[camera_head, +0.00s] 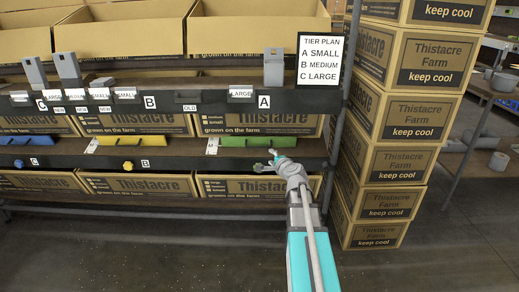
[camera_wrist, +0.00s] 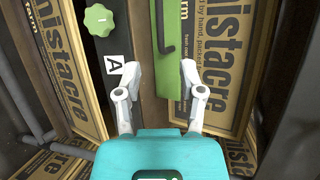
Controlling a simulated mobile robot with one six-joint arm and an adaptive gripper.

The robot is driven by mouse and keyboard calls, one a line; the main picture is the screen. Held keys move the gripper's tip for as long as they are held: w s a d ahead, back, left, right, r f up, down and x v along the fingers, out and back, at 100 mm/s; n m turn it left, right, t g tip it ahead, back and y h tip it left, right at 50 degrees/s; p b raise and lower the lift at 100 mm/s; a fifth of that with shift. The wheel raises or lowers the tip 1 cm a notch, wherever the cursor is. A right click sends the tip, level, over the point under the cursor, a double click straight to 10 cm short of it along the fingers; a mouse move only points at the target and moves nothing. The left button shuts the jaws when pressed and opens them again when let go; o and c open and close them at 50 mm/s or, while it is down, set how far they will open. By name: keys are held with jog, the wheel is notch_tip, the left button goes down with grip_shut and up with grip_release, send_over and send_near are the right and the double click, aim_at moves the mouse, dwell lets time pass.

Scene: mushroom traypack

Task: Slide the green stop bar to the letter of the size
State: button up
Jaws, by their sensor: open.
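The green stop bar (camera_head: 240,141) lies along the lower shelf at the right, with a white tag (camera_head: 212,146) at its left end. My gripper, also in the head view (camera_head: 276,160), is open and empty at the shelf front, between the bar and a green knob (camera_head: 260,168). The knob (camera_wrist: 100,20) and letter A card (camera_wrist: 115,64) are left of the fingers in the wrist view.
A tier plan sign (camera_head: 319,60) reads A small, B medium, C large. Letters C (camera_head: 41,105), B (camera_head: 150,102) and A (camera_head: 264,101) mark the upper rail. Yellow (camera_head: 155,141) and blue (camera_head: 30,141) bars lie left. Stacked boxes (camera_head: 385,170) stand right.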

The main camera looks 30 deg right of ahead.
aim_at(259, 147)
jog(key=b+x, duration=0.2)
jog(key=x, duration=1.1)
jog(key=shift+w, duration=0.25)
jog(key=shift+c, duration=0.2)
grip_shut()
